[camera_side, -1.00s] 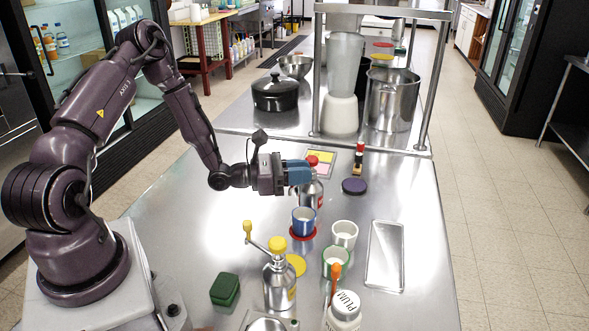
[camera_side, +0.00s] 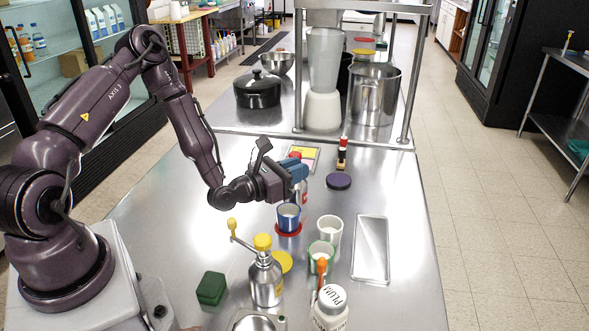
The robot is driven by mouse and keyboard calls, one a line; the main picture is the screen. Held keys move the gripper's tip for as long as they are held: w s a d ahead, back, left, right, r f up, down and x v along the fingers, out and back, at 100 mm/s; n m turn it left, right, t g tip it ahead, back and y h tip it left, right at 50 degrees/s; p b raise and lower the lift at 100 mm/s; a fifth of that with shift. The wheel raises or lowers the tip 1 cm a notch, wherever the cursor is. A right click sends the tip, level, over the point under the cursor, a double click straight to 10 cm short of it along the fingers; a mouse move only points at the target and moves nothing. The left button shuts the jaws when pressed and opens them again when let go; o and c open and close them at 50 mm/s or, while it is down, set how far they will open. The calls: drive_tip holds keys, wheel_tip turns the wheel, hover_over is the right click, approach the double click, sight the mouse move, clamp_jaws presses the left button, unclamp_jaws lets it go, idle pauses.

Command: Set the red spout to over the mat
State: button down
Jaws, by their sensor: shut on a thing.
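The red-topped dispenser (camera_side: 303,185) stands on the steel counter just beyond the blue cup. Its red top (camera_side: 295,155) shows above my blue-fingered gripper (camera_side: 298,173). My gripper is shut at the height of the red spout. The fingers hide the spout's arm and most of the grip, so where it points is unclear. The mat is not certain: a red disc (camera_side: 289,233) lies under the blue cup (camera_side: 288,215), a dark purple disc (camera_side: 338,181) lies to the right, and a yellow disc (camera_side: 283,262) lies nearer.
A yellow-topped dispenser (camera_side: 265,280) stands in front, with a green box (camera_side: 211,288) to its left. A white cup (camera_side: 329,229), a green-rimmed cup (camera_side: 321,256) and a plum jar (camera_side: 330,308) stand nearby. A shallow tray (camera_side: 371,250) lies right. The counter's left part is clear.

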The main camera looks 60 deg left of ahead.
drive_tip(key=shift+d, duration=0.1)
drive_tip(key=c, duration=1.1)
unclamp_jaws()
drive_tip(key=shift+s, duration=0.1)
drive_tip(key=s, duration=1.2)
drive_tip(key=shift+s, duration=0.35)
